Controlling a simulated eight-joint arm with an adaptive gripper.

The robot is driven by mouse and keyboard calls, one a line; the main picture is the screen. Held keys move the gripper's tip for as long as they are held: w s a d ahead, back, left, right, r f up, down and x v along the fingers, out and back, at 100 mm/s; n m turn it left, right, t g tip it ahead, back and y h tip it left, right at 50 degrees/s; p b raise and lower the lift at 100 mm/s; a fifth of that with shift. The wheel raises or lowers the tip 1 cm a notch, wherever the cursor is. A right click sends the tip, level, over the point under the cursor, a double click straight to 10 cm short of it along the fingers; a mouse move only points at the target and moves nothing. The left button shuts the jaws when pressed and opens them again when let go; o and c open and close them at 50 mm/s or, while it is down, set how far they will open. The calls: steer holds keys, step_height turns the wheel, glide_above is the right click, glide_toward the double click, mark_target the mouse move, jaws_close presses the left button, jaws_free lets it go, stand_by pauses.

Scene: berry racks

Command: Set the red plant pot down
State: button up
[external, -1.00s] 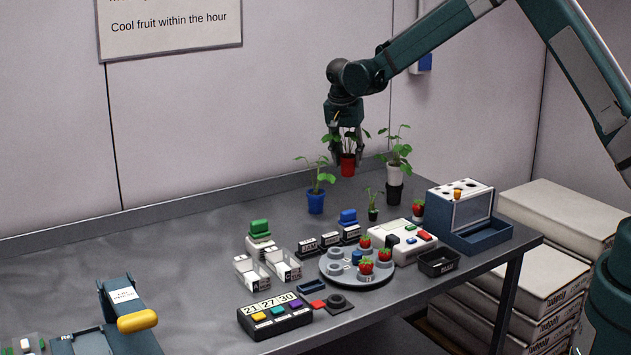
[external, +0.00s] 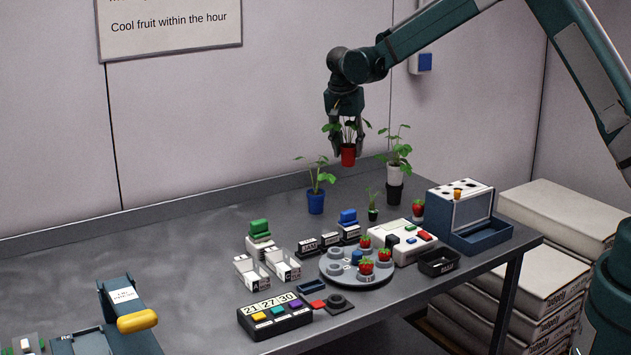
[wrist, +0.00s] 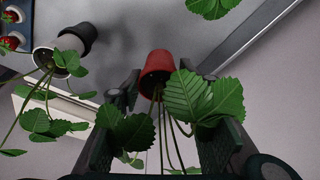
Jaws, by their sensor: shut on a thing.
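The red plant pot (external: 348,155) with a leafy strawberry plant is held upright by my gripper (external: 347,140) above the back of the table. In the wrist view the red pot (wrist: 157,68) shows beyond the fingers, with green leaves partly covering my gripper (wrist: 165,110). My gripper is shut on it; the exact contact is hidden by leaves. The pot appears clear of the tabletop, between the blue pot on the left and the white pot on the right.
A blue pot (external: 316,203) with a plant stands left of it. A white pot (external: 394,173) on a black pot (external: 394,194) stands close on the right. A small dark pot (external: 373,214) is nearer the front. The table's raised back edge (external: 230,191) runs behind; bare tabletop lies left.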

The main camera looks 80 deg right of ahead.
mark_target(350, 144)
steer(key=shift+r, duration=0.15)
step_height(350, 144, up, 5)
steer(key=shift+r, duration=0.1)
steer(key=w+a+n+t, duration=0.1)
steer(key=w+a+n, duration=0.35)
steer(key=a, duration=0.75)
steer(key=w+a+n, duration=0.1)
steer(key=w+a, duration=0.6)
steer(key=a, duration=0.4)
steer(key=w+a+n+t, duration=0.15)
steer(key=w+a, duration=0.45)
steer(key=a, duration=0.6)
steer(key=w+a+n+y, duration=0.15)
steer(key=a+n, duration=0.75)
steer(key=a, duration=3.3)
steer(key=shift+n+t+y, duration=0.25)
steer(key=shift+n+t, duration=0.05)
steer(key=shift+t, duration=0.25)
steer(key=shift+s+a+f, duration=0.1)
steer(key=shift+a+f, duration=0.05)
steer(key=shift+f, duration=0.7)
steer(key=shift+s+a+f, duration=0.1)
steer(key=shift+a+f, duration=0.05)
steer(key=shift+f, duration=0.75)
steer(key=shift+s+a+f, duration=0.1)
steer(key=shift+a+f, duration=0.05)
steer(key=shift+f, duration=0.7)
steer(key=shift+f, duration=0.1)
